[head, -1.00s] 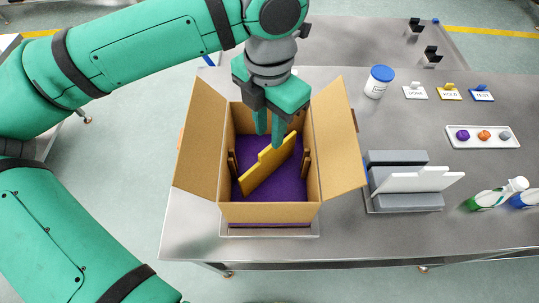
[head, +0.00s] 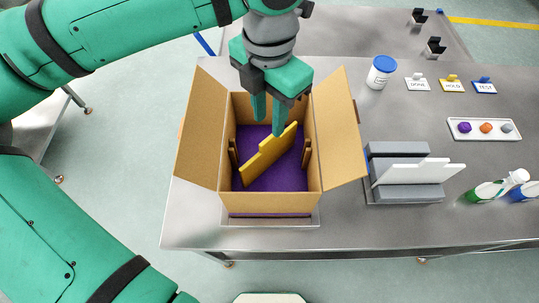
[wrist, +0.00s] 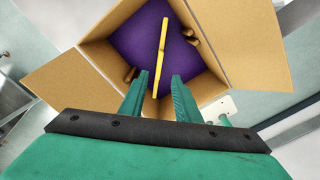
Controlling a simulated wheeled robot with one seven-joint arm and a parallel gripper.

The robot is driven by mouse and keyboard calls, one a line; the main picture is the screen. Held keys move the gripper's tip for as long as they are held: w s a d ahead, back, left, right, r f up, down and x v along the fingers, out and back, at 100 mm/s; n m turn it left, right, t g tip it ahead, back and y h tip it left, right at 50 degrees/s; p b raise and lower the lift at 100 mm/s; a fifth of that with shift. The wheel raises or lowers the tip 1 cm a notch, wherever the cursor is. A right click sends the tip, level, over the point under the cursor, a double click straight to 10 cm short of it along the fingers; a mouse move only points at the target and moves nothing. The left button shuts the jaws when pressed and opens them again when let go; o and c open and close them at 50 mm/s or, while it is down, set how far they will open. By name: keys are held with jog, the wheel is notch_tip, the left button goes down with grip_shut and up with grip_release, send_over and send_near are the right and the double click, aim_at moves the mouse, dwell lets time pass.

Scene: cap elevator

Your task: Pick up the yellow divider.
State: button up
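The yellow divider (head: 265,158) stands on edge, slanted, inside an open cardboard box (head: 270,202) with a purple floor. In the wrist view the divider (wrist: 163,45) shows as a thin strip running away between my two fingers. My gripper (head: 268,122) points down into the back part of the box. Its green fingers are apart, and in the wrist view the gripper (wrist: 161,88) has a clear gap around the near end of the divider. The fingers do not appear to touch it. Whether they reach its height is hard to tell.
The box's side flaps (head: 336,130) stand open to left and right. Brown slotted holders (head: 307,155) sit at the inner walls. Right of the box are a grey rack with a white panel (head: 420,173), a white jar (head: 381,73), a tray (head: 485,129) and bottles (head: 497,187).

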aim_at(270, 137)
jog(key=f, duration=1)
jog(key=shift+w+f, duration=0.1)
jog(key=shift+w, duration=0.1)
jog(key=shift+c, duration=0.6)
grip_shut()
